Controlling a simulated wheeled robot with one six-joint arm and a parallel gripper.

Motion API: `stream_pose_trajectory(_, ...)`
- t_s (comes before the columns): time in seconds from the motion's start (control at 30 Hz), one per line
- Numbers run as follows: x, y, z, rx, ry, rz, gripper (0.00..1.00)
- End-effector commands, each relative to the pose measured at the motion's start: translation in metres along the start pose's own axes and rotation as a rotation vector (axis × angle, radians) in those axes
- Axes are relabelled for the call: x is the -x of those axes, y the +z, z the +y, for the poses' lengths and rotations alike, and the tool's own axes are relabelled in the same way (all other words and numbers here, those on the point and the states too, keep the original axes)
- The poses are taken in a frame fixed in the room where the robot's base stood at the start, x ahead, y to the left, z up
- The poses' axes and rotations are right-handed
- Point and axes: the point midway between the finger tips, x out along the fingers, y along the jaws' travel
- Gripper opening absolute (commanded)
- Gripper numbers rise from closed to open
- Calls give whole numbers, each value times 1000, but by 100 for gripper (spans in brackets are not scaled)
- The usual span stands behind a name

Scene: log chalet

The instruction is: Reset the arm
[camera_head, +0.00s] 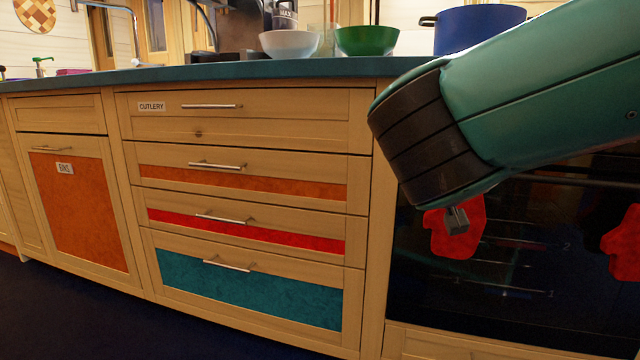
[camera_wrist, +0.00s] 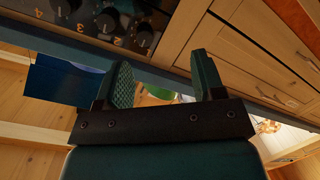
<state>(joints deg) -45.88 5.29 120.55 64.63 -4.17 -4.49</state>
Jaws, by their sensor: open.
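My green arm reaches in from the right in the head view, in front of the dark oven. Only a small grey tip of my gripper (camera_head: 456,220) shows below the black joint there, in front of a red oven mitt (camera_head: 462,240). In the wrist view my gripper (camera_wrist: 162,85) has its two green-padded fingers apart, with nothing held between them. A green bowl (camera_wrist: 159,93) shows in the background through the gap between the fingers.
A wooden drawer unit (camera_head: 250,130) stands left of the oven (camera_head: 530,260), all its drawers closed. The counter (camera_head: 250,72) above holds a white bowl (camera_head: 289,43), a green bowl (camera_head: 367,40) and a blue pot (camera_head: 478,27). A second red mitt (camera_head: 625,245) is at the right edge. The floor (camera_head: 90,315) at front left is clear.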

Motion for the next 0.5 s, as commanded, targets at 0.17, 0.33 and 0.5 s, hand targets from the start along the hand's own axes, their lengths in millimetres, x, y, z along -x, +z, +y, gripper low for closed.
stream_pose_trajectory(0.17,18,42,-4,-61,-352,-295,62)
stream_pose_trajectory(0.33,85,78,-17,-71,-716,-549,62)
stream_pose_trajectory(0.5,165,94,-14,-39,-1019,-715,62)
